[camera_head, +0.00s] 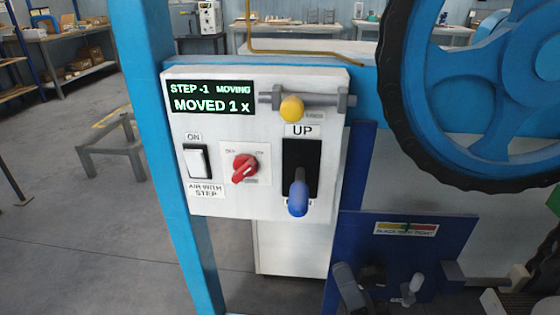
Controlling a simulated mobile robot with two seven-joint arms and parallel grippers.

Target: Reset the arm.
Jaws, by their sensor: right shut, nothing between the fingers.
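The control panel (225,130) is a white box on a blue post. Its screen (211,97) reads "STEP -1 MOVING" and "MOVED 1 x". The blue-handled lever (298,198) points down from its black slot; "UP" is printed above it. My right gripper (360,287) appears as dark parts at the bottom edge, below and right of the lever and apart from it. It is shut and empty, partly cut off by the frame. My left gripper is not in view.
The panel has a yellow knob (292,108) on a grey bar, a red rotary switch (244,167) and a white rocker switch (196,161). A large blue wheel with a black rim (392,100) stands right. A dark blue plate (400,255) is below. Open floor (90,240) lies left.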

